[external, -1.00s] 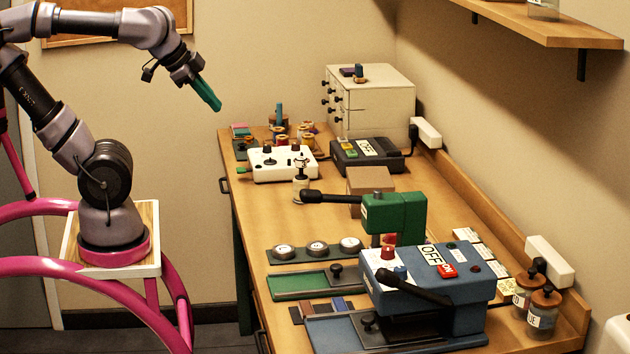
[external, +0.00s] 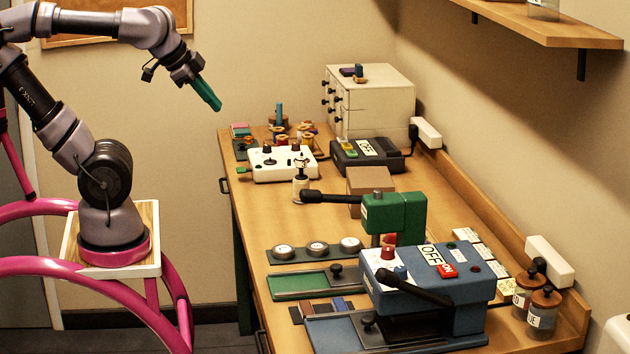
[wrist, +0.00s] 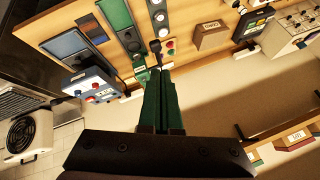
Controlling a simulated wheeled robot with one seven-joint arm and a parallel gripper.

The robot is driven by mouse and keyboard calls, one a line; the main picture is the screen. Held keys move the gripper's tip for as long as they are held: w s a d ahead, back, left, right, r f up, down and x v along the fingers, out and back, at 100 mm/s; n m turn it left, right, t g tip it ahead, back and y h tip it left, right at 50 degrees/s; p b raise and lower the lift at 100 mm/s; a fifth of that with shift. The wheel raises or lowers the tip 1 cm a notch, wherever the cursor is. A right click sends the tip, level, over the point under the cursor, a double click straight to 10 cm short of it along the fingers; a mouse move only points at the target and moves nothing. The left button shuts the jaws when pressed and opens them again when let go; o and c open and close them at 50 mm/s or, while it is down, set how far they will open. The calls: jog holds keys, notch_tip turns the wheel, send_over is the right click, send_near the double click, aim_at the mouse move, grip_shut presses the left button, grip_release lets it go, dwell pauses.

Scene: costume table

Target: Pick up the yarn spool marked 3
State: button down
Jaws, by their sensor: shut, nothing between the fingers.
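Several small yarn spools (external: 308,137) stand in a cluster at the far left end of the table, behind the white control box. They are too small in the external view for me to read any number, so I cannot tell which is marked 3. My gripper (external: 218,107), with green fingers, is in the air to the left of the table's far end, above and to the left of the spools. Its fingers are shut and empty. They also show in the wrist view (wrist: 160,75), where I cannot make out the spools.
The white control box (external: 282,165) with knobs stands in front of the spools. A white drawer cabinet (external: 375,105) and a dark box marked OFF (external: 366,154) are to their right. A green press (external: 394,212) and a blue machine (external: 428,285) stand nearer. Air around my gripper is clear.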

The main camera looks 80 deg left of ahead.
jog(key=c, duration=1.5)
grip_release()
jog(key=shift+c, duration=0.2)
jog(key=o, duration=1.2)
